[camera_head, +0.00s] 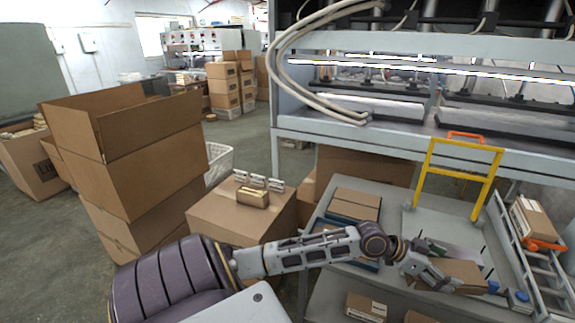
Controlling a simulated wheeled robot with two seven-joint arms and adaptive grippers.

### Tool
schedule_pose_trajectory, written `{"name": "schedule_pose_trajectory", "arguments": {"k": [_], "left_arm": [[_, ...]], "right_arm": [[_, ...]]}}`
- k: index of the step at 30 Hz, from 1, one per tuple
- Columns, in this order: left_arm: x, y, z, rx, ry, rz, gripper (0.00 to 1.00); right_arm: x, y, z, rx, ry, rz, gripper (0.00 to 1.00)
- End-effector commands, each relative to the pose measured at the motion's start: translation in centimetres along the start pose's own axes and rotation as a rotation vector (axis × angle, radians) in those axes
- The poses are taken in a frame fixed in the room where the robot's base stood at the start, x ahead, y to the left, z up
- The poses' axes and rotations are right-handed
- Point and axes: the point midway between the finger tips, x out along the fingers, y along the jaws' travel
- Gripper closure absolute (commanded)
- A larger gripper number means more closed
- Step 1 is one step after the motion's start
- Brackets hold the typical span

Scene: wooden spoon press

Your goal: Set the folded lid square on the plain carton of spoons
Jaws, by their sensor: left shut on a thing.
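My left gripper (432,274) reaches over the grey table from the left and is shut on a brown cardboard piece (463,274), which looks like the folded lid. The piece lies to the right of the fingers, near the table's right part. Its underside and whatever is beneath it are hidden, so I cannot tell whether it touches a carton. I cannot make out the plain carton of spoons for certain. My right gripper is not in view.
Brown cartons (357,199) sit in blue trays left of a yellow frame (457,160). A grey rack (535,270) with a carton (532,219) and orange part stands at the right. Small cartons (366,307) lie on the lower shelf. The press (410,140) stands behind.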

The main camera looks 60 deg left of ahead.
Motion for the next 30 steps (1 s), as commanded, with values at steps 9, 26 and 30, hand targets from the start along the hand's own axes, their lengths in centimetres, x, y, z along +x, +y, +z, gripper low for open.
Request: {"name": "schedule_pose_trajectory", "arguments": {"k": [9,26,30], "left_arm": [[-0.1,0.8,1.2,-0.037,0.001,-0.087,0.40],[-0.9,1.4,3.1,-0.110,0.001,-0.259,0.40],[-1.3,1.4,3.5,-0.130,0.001,-0.307,0.40]], "right_arm": [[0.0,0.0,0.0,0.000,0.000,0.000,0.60],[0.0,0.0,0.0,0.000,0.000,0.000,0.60],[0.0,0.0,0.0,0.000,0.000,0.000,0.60]]}}
